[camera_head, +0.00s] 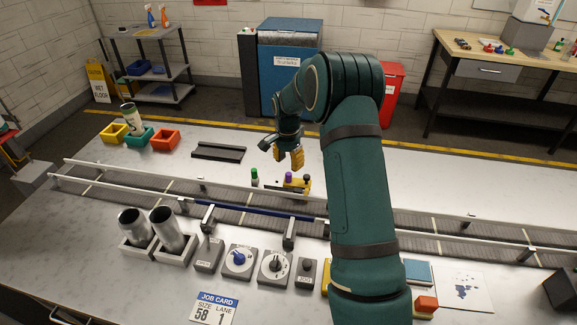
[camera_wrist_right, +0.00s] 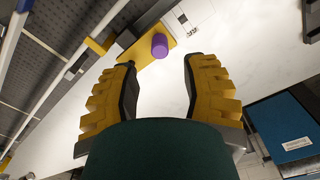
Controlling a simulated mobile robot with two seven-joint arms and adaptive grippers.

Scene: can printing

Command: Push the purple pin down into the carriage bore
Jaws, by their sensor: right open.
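The purple pin (camera_head: 288,177) stands on the far side of the conveyor, beside the yellow carriage (camera_head: 305,183). In the right wrist view the pin (camera_wrist_right: 159,45) is a short purple cylinder on the yellow plate (camera_wrist_right: 143,50), beyond the gap between my fingertips. My right gripper (camera_head: 288,154) is open and empty, above the pin and apart from it. Its yellow fingers also frame the lower part of the right wrist view (camera_wrist_right: 160,75). The bore itself and how deep the pin sits cannot be made out. My left gripper is not in view.
A green-topped pin (camera_head: 254,177) stands left of the purple pin. The conveyor rail (camera_head: 130,171) runs along the near side. A dark tray (camera_head: 218,152) lies behind, with coloured bins (camera_head: 165,140) further left. Two metal cans (camera_head: 166,228) stand in front. The bench behind the carriage is mostly clear.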

